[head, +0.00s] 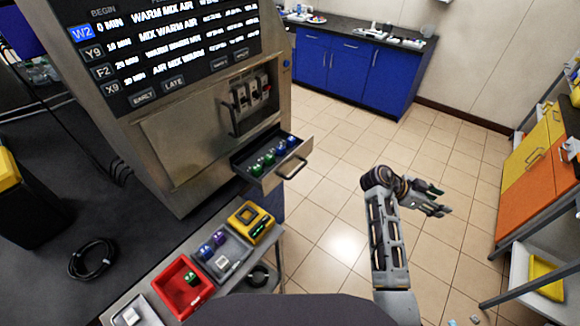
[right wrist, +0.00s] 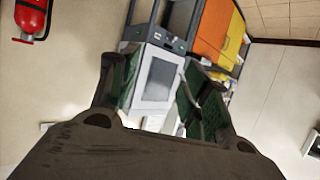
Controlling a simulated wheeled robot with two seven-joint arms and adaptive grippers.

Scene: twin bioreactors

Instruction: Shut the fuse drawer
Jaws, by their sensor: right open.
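The fuse drawer (head: 285,173) stands pulled out of the lower right of the grey machine (head: 170,150) in the head view. Several green and blue fuses sit in a row inside it. Its front carries a bar handle (head: 291,169). My right gripper (head: 440,198) is open and empty, above the floor to the right of the drawer and well apart from it. In the right wrist view its two fingers (right wrist: 158,92) are spread, with nothing between them. The drawer is not in the right wrist view. My left gripper is not in view.
Below the drawer, a shelf holds a yellow device (head: 251,222), a grey tray (head: 222,268) and a red tray (head: 183,284). Blue cabinets (head: 345,66) stand at the back, a rack with orange doors (head: 526,190) at right. The tiled floor (head: 335,190) between is clear.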

